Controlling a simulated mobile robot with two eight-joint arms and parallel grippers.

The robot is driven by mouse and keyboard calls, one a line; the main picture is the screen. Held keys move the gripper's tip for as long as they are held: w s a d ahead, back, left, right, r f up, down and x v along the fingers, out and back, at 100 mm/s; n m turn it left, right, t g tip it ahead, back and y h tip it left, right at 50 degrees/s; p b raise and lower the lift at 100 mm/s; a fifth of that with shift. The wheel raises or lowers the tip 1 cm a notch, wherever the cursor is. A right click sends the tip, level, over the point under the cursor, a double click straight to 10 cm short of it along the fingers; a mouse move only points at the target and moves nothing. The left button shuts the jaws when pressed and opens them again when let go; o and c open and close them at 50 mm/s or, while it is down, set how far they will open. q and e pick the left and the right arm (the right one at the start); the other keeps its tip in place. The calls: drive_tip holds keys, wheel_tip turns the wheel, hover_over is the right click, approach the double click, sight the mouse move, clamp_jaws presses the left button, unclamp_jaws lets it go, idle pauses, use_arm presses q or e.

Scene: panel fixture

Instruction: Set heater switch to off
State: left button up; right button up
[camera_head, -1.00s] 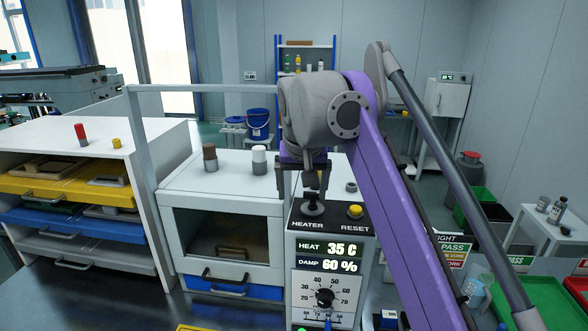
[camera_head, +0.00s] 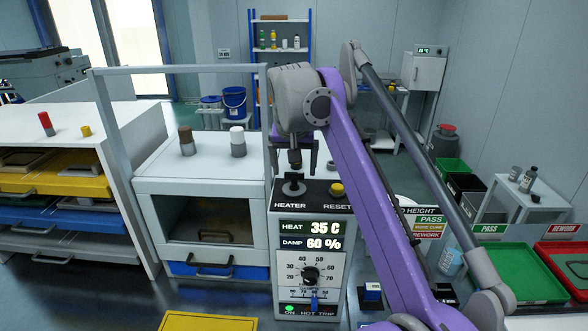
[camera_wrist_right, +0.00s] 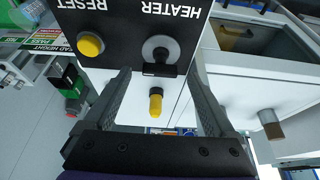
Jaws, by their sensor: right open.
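The heater switch (camera_head: 293,189) is a black lever on a round base. It stands on the black top plate of the control box (camera_head: 312,250), beside the yellow reset button (camera_head: 337,189). My right gripper (camera_head: 294,164) is open, just above and around the switch in the head view. In the right wrist view the switch (camera_wrist_right: 160,52) shows between and beyond the two fingers of the right gripper (camera_wrist_right: 165,80). I cannot tell whether a finger touches the lever. The display reads HEAT 35 C and DAMP 60 %, and a green light (camera_head: 290,309) glows above ON. My left gripper is not in view.
A white cabinet (camera_head: 205,182) with brown-topped and white-topped pegs stands left of the box. A drawer rack (camera_head: 70,130) is farther left. Green (camera_head: 515,268) and red trays lie at right. A yellow-tipped peg (camera_wrist_right: 155,102) shows between the fingers in the wrist view.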

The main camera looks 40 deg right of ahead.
drive_tip(key=shift+w+d+f, duration=0.1)
drive_tip(key=shift+w+f, duration=0.05)
drive_tip(key=shift+f, duration=0.4)
drive_tip(key=c, duration=1.4)
